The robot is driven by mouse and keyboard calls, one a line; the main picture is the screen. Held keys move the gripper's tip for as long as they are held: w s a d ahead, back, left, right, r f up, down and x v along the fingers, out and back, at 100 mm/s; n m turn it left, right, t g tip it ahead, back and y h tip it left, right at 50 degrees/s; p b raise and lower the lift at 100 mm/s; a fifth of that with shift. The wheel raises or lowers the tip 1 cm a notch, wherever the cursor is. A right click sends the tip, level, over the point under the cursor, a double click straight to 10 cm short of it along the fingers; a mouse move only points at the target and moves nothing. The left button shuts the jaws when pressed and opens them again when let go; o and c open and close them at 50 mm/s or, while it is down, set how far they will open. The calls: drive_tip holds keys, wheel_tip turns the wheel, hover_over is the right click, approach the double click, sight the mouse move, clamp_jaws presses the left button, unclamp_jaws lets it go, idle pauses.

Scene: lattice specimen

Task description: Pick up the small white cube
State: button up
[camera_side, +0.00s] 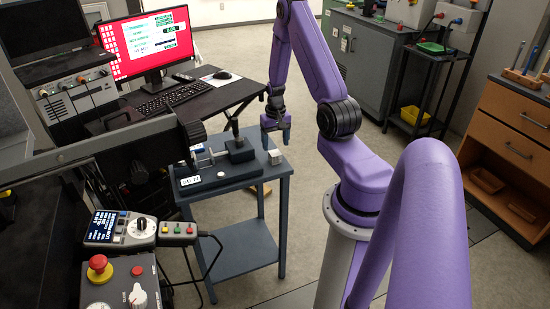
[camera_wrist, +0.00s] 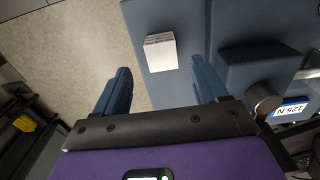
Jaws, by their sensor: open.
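The small white cube (camera_side: 275,157) sits on the blue-grey top of a small table, near its right edge in the side view. In the wrist view the white cube (camera_wrist: 160,52) shows ribbed lines on one side and lies ahead of the fingertips, between their lines. My gripper (camera_side: 276,130) is above the table near the cube, with its fingers pointing down. In the wrist view my gripper (camera_wrist: 163,78) has its two blue fingers wide apart with nothing between them. The cube is apart from both fingers.
A dark test fixture (camera_side: 238,150) stands on the table left of the cube, with a metal cylinder and a label beside it in the wrist view (camera_wrist: 262,72). A monitor (camera_side: 150,45) and keyboard (camera_side: 165,98) stand behind. A control box (camera_side: 125,230) is at the front left.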

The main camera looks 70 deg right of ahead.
sight(275, 153)
drive_tip(key=shift+a+f, duration=0.15)
drive_tip(key=shift+f, duration=2.7)
drive_tip(key=shift+c, duration=0.3)
drive_tip(key=c, duration=1)
